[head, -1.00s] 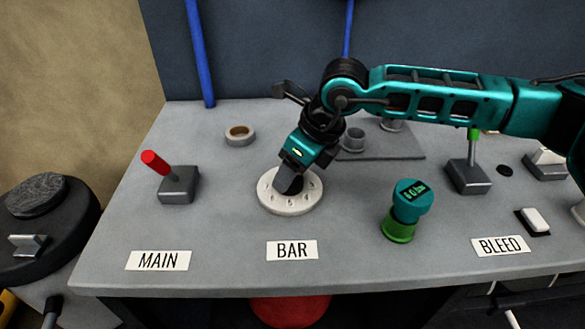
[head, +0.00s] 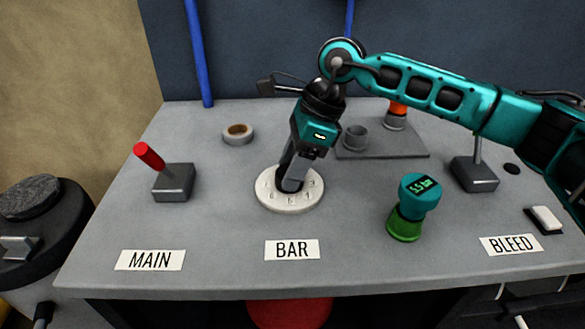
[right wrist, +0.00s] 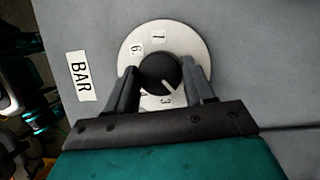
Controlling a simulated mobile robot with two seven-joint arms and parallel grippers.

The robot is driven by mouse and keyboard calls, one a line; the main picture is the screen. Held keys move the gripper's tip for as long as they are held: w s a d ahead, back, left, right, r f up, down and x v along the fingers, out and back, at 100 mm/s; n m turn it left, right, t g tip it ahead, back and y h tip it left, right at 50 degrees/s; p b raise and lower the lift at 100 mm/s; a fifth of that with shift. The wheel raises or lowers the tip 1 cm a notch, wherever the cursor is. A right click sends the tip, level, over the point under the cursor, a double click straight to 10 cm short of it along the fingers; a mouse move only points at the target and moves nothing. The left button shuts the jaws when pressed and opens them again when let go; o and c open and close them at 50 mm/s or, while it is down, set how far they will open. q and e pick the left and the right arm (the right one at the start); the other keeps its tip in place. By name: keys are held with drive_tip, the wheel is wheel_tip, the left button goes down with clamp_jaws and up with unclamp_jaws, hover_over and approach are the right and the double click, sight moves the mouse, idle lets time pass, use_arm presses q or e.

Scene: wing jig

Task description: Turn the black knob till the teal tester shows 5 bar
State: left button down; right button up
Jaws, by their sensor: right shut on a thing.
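The black knob (head: 290,184) sits in the middle of a white numbered dial (head: 265,200) behind the BAR label. My right gripper (head: 293,172) points down at it from above. In the right wrist view the two fingers (right wrist: 160,88) close on either side of the black knob (right wrist: 158,70). Its white pointer line aims to the lower right, near the 3; the 6 and 7 show above. The teal tester (head: 419,194) stands on a green base (head: 405,226) to the right, and its small display appears to read 5.5 bar. My left gripper is not in view.
A grey box with a red lever (head: 149,155) stands at left by the MAIN label (head: 150,260). Another lever box (head: 475,174) and a white switch (head: 545,219) are at right near BLEED (head: 511,245). A tape roll (head: 238,134) lies behind the dial.

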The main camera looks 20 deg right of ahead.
drive_tip(key=shift+w+n+g, duration=0.1)
drive_tip(key=shift+n+g, duration=0.2)
drive_tip(key=shift+n, duration=0.3)
drive_tip(key=o, duration=1)
drive_tip(key=shift+o, duration=0.2)
drive_tip(key=v, duration=1.3)
drive_tip(key=shift+a, duration=0.1)
